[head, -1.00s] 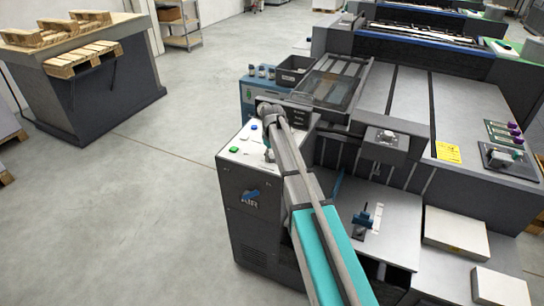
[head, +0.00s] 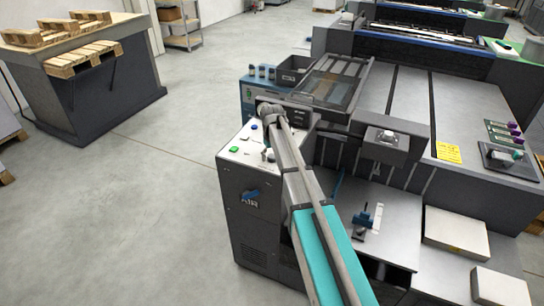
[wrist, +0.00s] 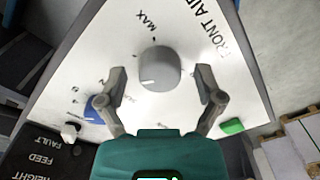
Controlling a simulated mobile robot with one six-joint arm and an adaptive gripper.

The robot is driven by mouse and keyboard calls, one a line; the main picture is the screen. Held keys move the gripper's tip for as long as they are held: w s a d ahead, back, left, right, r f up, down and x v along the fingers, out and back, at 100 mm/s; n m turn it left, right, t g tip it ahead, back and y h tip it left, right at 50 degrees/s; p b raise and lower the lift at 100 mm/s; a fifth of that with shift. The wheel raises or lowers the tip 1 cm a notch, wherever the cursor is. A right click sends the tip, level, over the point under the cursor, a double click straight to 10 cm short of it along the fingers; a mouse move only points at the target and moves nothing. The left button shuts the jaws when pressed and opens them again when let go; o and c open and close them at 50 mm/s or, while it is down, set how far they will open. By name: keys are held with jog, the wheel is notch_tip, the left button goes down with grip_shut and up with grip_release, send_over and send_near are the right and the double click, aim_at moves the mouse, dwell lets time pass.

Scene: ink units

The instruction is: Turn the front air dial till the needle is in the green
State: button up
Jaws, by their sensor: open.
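The front air dial is a grey round knob (wrist: 160,69) with a white pointer mark, on a white panel with the words FRONT AIR and MAX in the wrist view. My gripper (wrist: 162,76) is open, with one finger on each side of the knob; I cannot tell whether either finger touches it. In the head view the white panel (head: 234,151) tops a dark cabinet, and my arm partly covers it. No gauge needle or green zone can be made out.
A green button (wrist: 232,126) and a blue knob (wrist: 95,110) sit on the panel near my fingers. A white toggle (wrist: 70,130) is by the FAULT label. The blue AIR handle (head: 250,195) is on the cabinet front. Open floor lies to the left.

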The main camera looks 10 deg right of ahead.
aim_at(272, 156)
jog(key=shift+n, duration=0.4)
jog(key=shift+n, duration=1.4)
notch_tip(272, 156, up, 14)
jog(key=p, duration=1.4)
jog(key=s+f+m+b, duration=0.2)
jog(key=s+f+b, duration=0.3)
jog(key=s, duration=0.4)
jog(key=s+f+m+b, duration=0.2)
jog(key=s+f+b, duration=0.3)
jog(key=s, duration=0.5)
jog(key=s+f+m+b, duration=0.2)
jog(key=s+f+b, duration=0.3)
jog(key=s, duration=0.5)
jog(key=shift+m, duration=0.4)
